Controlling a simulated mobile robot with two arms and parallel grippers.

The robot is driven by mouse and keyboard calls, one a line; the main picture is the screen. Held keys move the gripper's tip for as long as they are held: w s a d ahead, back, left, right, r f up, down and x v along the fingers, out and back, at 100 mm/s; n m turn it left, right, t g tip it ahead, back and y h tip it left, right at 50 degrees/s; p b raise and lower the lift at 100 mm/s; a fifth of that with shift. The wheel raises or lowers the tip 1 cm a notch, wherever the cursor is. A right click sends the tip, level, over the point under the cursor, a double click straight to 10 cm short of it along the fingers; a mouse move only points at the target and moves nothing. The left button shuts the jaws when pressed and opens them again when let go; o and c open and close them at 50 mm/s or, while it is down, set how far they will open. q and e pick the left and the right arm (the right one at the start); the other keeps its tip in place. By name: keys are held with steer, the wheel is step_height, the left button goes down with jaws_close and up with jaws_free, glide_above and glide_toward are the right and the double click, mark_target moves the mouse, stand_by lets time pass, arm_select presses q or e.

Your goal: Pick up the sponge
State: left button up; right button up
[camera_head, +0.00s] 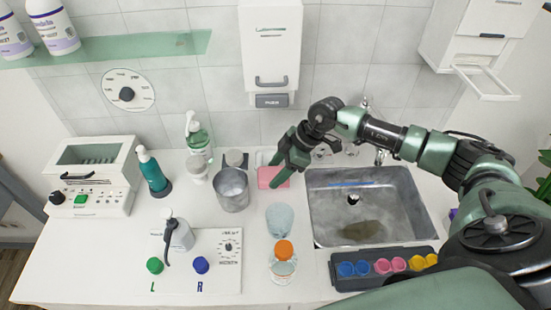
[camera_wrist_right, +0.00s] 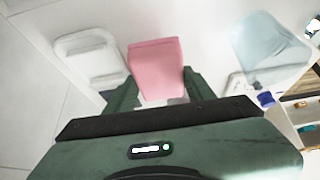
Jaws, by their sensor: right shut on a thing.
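The pink sponge (camera_head: 271,177) is at the back of the white counter, just left of the sink. My right gripper (camera_head: 278,172) is at it, its fingers pointing down and left. In the right wrist view the sponge (camera_wrist_right: 155,66) sits between the two green fingers of my right gripper (camera_wrist_right: 158,88), which is shut on it. The fingers hide part of the sponge in the head view. I cannot tell whether it is clear of the counter. My left gripper is not in view.
A metal cup (camera_head: 231,190) stands left of the sponge. A pale blue cup (camera_head: 280,219) and an orange-capped jar (camera_head: 283,268) stand in front. The sink (camera_head: 318,213) is on the right, a dispenser (camera_head: 271,45) above.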

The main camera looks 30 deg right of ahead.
steer(key=s, duration=0.1)
steer(key=s+a, duration=0.1)
steer(key=s, duration=0.1)
steer(key=shift+s+a+f+b, duration=0.1)
steer(key=shift+a+f+b, duration=0.1)
steer(key=shift+b, duration=0.15)
step_height(320, 180, up, 14)
steer(key=b, duration=0.2)
steer(key=shift+s+a+r, duration=0.1)
